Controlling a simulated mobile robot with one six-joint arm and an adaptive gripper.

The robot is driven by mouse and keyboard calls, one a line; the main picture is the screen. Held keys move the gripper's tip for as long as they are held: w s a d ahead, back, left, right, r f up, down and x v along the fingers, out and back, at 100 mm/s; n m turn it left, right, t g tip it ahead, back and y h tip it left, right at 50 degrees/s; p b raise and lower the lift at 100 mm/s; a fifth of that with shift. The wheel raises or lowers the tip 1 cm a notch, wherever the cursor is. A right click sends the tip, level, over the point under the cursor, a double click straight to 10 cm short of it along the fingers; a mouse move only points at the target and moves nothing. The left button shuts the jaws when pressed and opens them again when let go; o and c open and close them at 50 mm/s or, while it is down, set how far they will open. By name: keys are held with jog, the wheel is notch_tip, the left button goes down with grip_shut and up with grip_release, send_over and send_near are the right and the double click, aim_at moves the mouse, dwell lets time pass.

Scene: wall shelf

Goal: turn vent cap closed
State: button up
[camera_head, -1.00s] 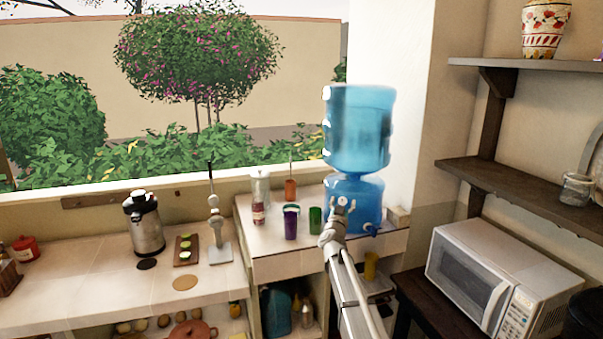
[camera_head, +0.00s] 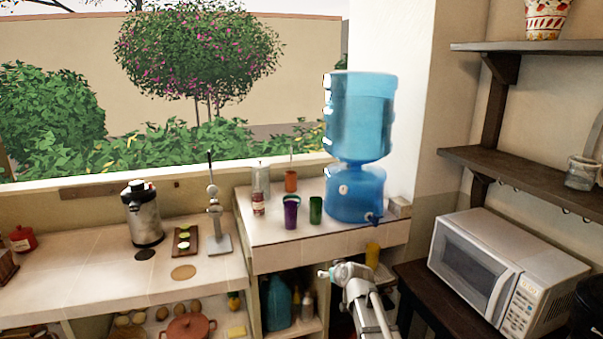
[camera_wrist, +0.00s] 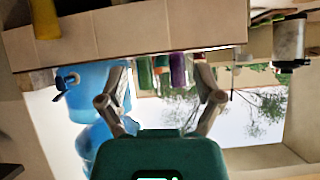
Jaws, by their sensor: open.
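The blue water dispenser (camera_head: 358,195) stands upright at the right end of the tiled counter, with a large blue bottle (camera_head: 360,115) on top. A small pale round piece (camera_head: 343,189) shows on the front of its base; I cannot tell for sure whether it is the vent cap. A dark blue tap (camera_head: 373,219) is at its lower right. My gripper (camera_head: 325,273) is below and in front of the counter edge, apart from the dispenser. In the upside-down wrist view my gripper (camera_wrist: 160,88) is open with nothing between its fingers, and the dispenser (camera_wrist: 88,92) is at left.
A purple cup (camera_head: 291,214) and a green cup (camera_head: 315,210) stand left of the dispenser. A small box (camera_head: 399,207) is right of it. A microwave (camera_head: 500,270) and wall shelves (camera_head: 530,175) are at right.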

jog(key=s+d+f+m+g+h+b, duration=0.1)
jog(key=s+d+f+g, duration=0.1)
jog(key=s, duration=0.7)
jog(key=s+d+f+m+g+h+b, duration=0.1)
jog(key=s+d+f+g, duration=0.2)
jog(key=s, duration=0.6)
jog(key=s+d+f+g+h+b, duration=0.1)
jog(key=s+d+f+g, duration=0.1)
jog(key=s+f+g, duration=0.3)
jog(key=s+f, duration=0.2)
jog(key=s, duration=0.2)
jog(key=shift+d+m+g+b, duration=0.25)
jog(key=shift+m+g+b, duration=0.05)
jog(key=shift+m, duration=0.1)
jog(key=shift+w, duration=0.1)
